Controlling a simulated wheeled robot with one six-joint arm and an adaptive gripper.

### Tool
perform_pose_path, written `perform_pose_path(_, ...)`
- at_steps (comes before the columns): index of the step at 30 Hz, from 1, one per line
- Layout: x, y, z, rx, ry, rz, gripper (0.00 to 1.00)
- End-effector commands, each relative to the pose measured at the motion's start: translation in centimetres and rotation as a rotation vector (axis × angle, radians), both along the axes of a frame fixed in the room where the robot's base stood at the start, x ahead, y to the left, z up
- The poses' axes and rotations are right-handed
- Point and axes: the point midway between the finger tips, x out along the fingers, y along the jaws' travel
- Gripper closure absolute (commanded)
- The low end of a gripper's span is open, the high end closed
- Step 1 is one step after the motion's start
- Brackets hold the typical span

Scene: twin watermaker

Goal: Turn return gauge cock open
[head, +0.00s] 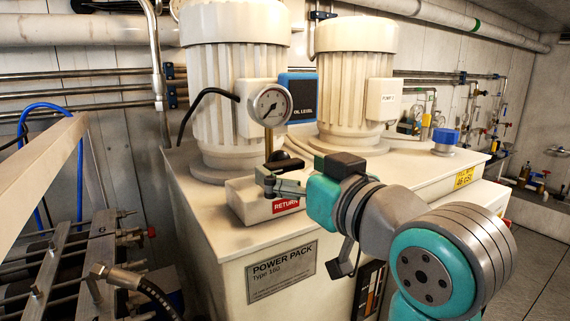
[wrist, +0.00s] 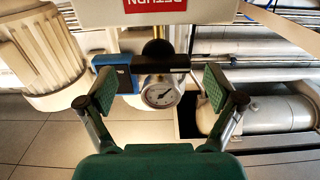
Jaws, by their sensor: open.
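The return gauge (head: 271,105) is a round white dial on a brass stem (head: 268,141), above a pale block with a red RETURN label (head: 286,205). In the wrist view the gauge (wrist: 160,92) appears between my fingers. There a dark round knob (wrist: 158,49) and a dark bar (wrist: 165,67) show between the gauge and the block; which part is the cock's handle is not clear. My gripper (wrist: 160,88) is open, one finger on each side, with nothing held. In the head view my gripper (head: 273,179) is in front of the stem's foot and partly hides the block.
Two large ribbed pump motors (head: 232,85) (head: 355,80) stand behind on the power pack (head: 225,240). A blue OIL LEVEL sign (head: 299,97) is beside the gauge. A black cable (head: 205,98) loops at left. Hoses and a pale beam (head: 40,170) occupy the left side.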

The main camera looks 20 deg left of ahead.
Motion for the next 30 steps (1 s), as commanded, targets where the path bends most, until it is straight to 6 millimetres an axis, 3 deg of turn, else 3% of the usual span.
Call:
perform_pose_path(7, 1.4, 1.9, 0.1, 0.001, -0.001, 0.000, 0.08)
perform_pose_path(17, 1.5, 2.1, 0.0, 0.001, -0.001, 0.000, 0.08)
perform_pose_path(24, 1.5, 2.1, 0.0, 0.001, -0.001, 0.000, 0.66)
perform_pose_path(30, 1.5, 2.1, 0.0, 0.003, 0.003, 0.000, 0.69)
